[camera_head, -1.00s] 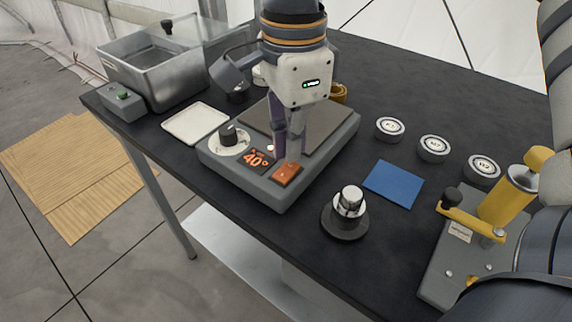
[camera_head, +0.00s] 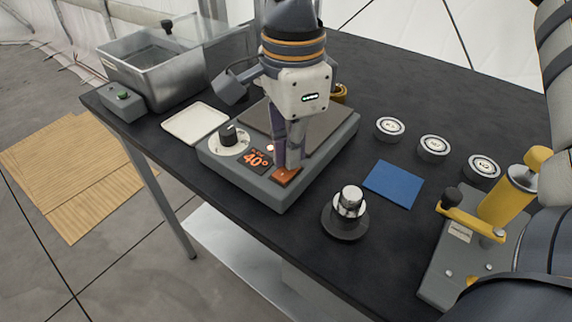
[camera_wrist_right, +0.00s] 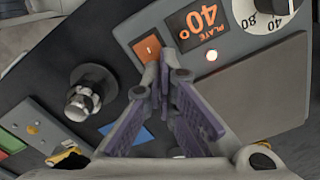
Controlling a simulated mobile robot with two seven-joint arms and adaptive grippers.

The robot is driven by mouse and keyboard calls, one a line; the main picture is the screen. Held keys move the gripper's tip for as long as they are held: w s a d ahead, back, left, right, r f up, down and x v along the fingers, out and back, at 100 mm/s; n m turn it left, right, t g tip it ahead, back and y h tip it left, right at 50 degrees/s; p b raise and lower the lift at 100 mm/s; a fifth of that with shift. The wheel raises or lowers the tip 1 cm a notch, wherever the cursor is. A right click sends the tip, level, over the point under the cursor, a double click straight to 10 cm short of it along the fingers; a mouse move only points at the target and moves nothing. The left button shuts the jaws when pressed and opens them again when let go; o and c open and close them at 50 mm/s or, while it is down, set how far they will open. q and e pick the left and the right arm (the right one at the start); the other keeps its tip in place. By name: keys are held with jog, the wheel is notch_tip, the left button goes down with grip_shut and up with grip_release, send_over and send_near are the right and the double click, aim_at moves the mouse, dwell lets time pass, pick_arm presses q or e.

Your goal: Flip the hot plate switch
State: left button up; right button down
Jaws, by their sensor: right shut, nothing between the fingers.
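The hot plate (camera_head: 303,131) is a grey box with a dark top plate, standing on the black table. On its front are an orange rocker switch (camera_head: 284,177), an orange "40°" display (camera_head: 257,159) and a black dial (camera_head: 229,134). A small light (camera_head: 270,147) glows beside the display. My right gripper (camera_head: 289,167) points down, shut and empty, with its fingertips at the switch and covering part of it. The right wrist view shows the fingertips at the edge of the switch (camera_wrist_right: 147,48); I cannot tell whether they touch it. My left gripper is out of view.
A white tray (camera_head: 195,123) and a metal bath (camera_head: 155,73) stand left of the hot plate. A metal knob on a round base (camera_head: 347,214), a blue pad (camera_head: 394,184), several round weights (camera_head: 433,148) and a yellow-handled device (camera_head: 500,205) are to the right.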

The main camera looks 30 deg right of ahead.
jog(key=shift+f, duration=0.2)
jog(key=shift+r, duration=3.55)
